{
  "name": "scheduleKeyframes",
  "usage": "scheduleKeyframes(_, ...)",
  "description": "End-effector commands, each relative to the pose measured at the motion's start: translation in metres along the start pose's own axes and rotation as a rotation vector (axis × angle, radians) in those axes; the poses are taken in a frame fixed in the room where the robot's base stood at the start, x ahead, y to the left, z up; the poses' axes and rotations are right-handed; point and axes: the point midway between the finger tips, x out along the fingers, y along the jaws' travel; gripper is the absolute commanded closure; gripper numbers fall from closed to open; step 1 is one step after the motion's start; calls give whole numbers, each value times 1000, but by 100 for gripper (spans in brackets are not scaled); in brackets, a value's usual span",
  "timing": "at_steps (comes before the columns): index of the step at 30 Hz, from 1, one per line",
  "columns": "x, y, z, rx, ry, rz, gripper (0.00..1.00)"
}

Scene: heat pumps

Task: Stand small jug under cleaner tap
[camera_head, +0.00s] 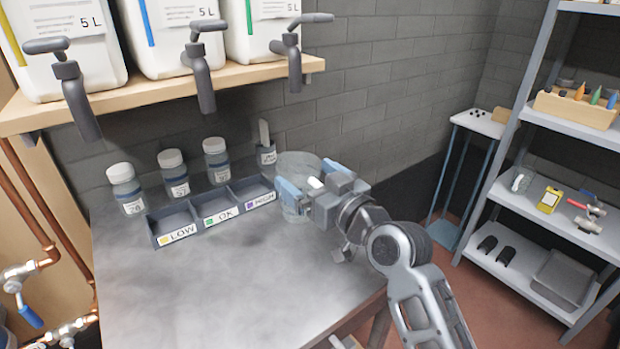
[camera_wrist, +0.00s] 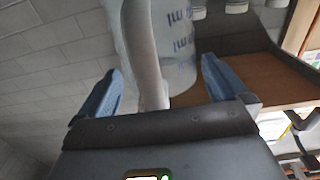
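A clear jug (camera_head: 297,165) stands at the back right of the grey bench, partly hidden by my gripper. The wrist view shows its blue ml marks and pale upright handle (camera_wrist: 145,55). My gripper (camera_head: 312,180) is level with the jug, its blue fingers apart on either side of the handle. Gaps show between handle and fingers in the wrist view. Three grey taps stick out from white 5 L containers on the wooden shelf: left (camera_head: 75,95), middle (camera_head: 202,70) and right (camera_head: 294,55). Which one is the cleaner tap cannot be read.
A tray (camera_head: 178,238) with LOW, OK and a third labelled compartment lies left of the jug, with several small bottles (camera_head: 172,170) behind it. The front of the bench (camera_head: 240,290) is clear. Metal shelving (camera_head: 505,190) and a small stand (camera_head: 478,122) are at right.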

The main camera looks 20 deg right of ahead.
Motion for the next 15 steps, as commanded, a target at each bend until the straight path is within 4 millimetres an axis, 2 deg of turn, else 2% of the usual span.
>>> scheduleKeyframes(6, 0, 0, -6, 0, 0, 0, 0)
scheduleKeyframes(11, -26, 0, 0, 0, -1, 2, 0)
scheduleKeyframes(15, -57, 0, 0, 1, -1, 2, 0)
